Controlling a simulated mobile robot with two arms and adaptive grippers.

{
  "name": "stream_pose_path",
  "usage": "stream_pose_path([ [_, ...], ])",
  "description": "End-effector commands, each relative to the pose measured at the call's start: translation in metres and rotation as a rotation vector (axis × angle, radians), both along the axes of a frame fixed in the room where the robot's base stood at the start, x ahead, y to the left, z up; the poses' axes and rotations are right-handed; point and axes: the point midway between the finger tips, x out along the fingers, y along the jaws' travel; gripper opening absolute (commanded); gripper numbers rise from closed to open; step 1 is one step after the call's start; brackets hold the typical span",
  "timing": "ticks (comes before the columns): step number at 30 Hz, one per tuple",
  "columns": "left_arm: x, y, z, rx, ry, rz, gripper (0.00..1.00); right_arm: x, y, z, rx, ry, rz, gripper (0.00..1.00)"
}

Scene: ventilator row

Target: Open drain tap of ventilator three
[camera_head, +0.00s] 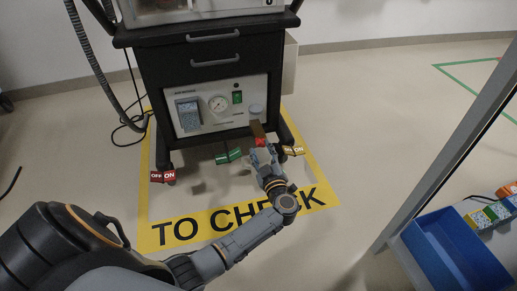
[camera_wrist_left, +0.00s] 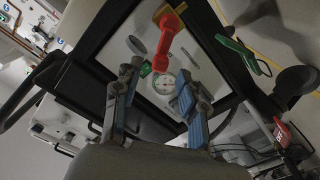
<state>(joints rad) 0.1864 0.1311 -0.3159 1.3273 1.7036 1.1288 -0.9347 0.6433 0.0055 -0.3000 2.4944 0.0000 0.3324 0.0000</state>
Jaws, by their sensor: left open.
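The ventilator cart (camera_head: 215,60) is black, with a light lower panel (camera_head: 190,130) that bears a gauge (camera_head: 218,104), which also shows in the left wrist view (camera_wrist_left: 163,82). A red tap handle (camera_wrist_left: 165,42) with a yellow end stands beyond my left fingertips in the wrist view; its red also shows in the head view (camera_head: 260,141). My left gripper (camera_head: 264,153) is open and empty just below the tap. In the wrist view its fingers (camera_wrist_left: 160,72) are spread, with the red handle between and beyond them. I cannot read which ventilator number this is. My right gripper is not in view.
Green (camera_head: 229,157), red OFF/ON (camera_head: 162,176) and yellow (camera_head: 293,150) labelled handles sit low along the cart. A grey hose (camera_head: 95,60) hangs at left. A blue bin (camera_head: 450,250) and a slanted post (camera_head: 440,170) are at right. Floor marked TO CHECK is mostly clear.

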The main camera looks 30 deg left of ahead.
Motion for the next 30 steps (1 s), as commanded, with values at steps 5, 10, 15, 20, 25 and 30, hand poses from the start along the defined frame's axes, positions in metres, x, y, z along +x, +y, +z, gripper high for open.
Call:
stream_pose_path([
  [5,0.018,0.020,-0.003,0.002,-0.003,0.001,0.41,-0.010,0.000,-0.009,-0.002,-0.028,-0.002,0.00],
  [10,0.025,0.029,0.000,0.001,-0.001,0.000,0.41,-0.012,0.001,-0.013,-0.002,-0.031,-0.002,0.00],
  [15,0.027,0.030,0.001,0.000,0.000,0.000,0.41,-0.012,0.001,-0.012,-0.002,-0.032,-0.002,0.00],
  [20,0.026,0.030,0.001,0.000,0.000,0.000,0.35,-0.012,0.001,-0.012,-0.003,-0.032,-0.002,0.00],
  [25,0.026,0.030,0.001,0.000,0.000,0.000,0.01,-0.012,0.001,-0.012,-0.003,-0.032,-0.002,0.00],
  [30,0.026,0.030,0.001,-0.001,-0.001,0.000,0.00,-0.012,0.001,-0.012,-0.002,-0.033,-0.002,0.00],
])
